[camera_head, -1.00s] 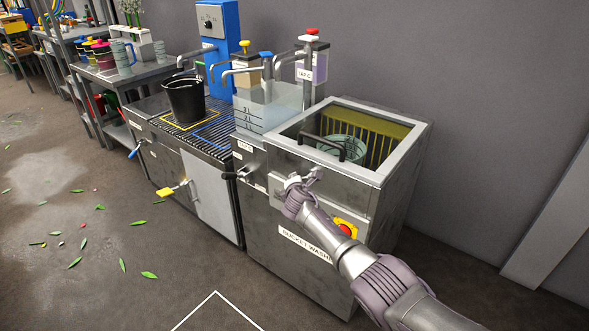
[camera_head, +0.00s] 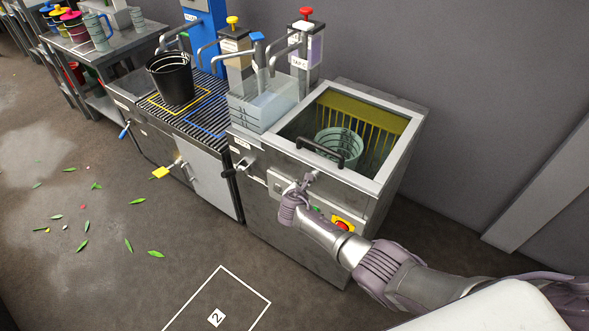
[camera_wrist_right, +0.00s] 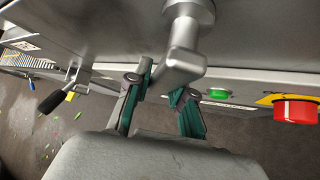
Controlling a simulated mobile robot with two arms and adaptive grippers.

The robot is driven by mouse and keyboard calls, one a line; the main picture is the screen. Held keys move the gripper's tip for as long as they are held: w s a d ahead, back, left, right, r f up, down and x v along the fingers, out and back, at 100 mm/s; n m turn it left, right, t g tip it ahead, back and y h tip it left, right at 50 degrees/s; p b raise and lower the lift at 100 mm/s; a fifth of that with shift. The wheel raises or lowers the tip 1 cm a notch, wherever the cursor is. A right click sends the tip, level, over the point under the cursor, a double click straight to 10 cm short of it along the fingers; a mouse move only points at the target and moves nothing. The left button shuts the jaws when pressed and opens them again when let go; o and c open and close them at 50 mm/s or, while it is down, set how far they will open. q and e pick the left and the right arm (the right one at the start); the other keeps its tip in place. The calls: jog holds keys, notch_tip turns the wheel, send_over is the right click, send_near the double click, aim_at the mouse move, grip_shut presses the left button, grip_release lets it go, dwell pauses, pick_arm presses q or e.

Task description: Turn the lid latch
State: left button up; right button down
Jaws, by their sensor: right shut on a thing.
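The lid latch (camera_wrist_right: 182,58) is a grey metal lever on a round boss at the front of the bucket washer (camera_head: 262,200); in the right wrist view its lever hangs down between my fingers. My right gripper (camera_wrist_right: 165,98) is shut on the lever, with a green-padded finger on each side. In the head view my right gripper (camera_head: 302,186) is at the washer's upper front edge and hides most of the latch. The washer's lid has a black bar handle (camera_head: 320,152) and appears closed and see-through. My left gripper is in neither view.
A ribbed bucket (camera_head: 340,143) sits inside the washer. A red button (camera_wrist_right: 295,110) and a green button (camera_wrist_right: 219,94) are right of my fingers. A black-gripped lever (camera_wrist_right: 62,92) is on the left. A black bucket (camera_head: 172,78) stands on the grate.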

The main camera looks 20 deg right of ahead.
jog(key=shift+s+f+n+g+h, duration=0.1)
jog(key=shift+s+n+g+h, duration=0.1)
jog(key=shift+n+g+h, duration=0.35)
jog(key=shift+s+d+f+g, duration=0.25)
jog(key=shift+s+d+g, duration=0.05)
jog(key=shift+g, duration=0.35)
jog(key=shift+s+d+f+n+g+h+b, duration=0.2)
jog(key=shift+s+d+n+g+h+b, duration=0.15)
jog(key=shift+n+g+h, duration=0.4)
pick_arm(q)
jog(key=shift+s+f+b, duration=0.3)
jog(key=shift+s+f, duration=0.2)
pick_arm(e)
jog(key=shift+s+d+g, duration=0.1)
jog(key=shift+s+g, duration=0.15)
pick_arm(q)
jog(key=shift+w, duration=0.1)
pick_arm(e)
jog(key=c, duration=1)
grip_release()
jog(key=shift+r, duration=0.1)
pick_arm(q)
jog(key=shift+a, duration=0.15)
pick_arm(e)
jog(key=shift+r, duration=0.1)
